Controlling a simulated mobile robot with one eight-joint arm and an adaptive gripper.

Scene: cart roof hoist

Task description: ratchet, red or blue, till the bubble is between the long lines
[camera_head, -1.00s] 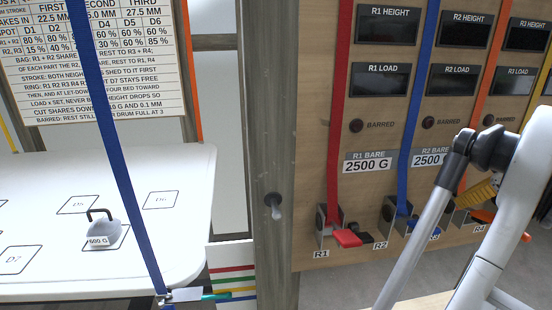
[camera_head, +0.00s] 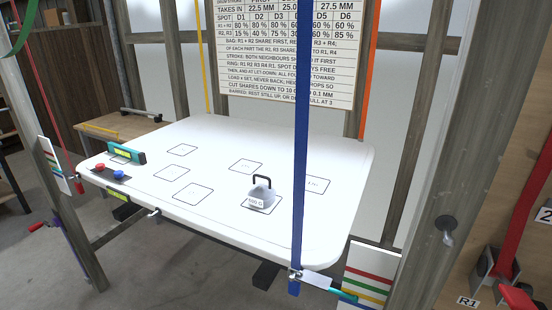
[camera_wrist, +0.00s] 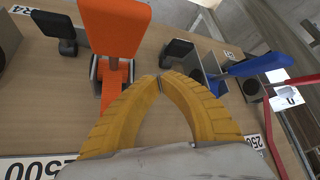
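Black levers (camera_wrist: 176,50) stand nearby on the wooden panel (camera_wrist: 50,110). A grey weight (camera_head: 262,197) rests on the board, by the hanging blue strap (camera_head: 302,110). Wooden posts (camera_head: 478,130) stand around.

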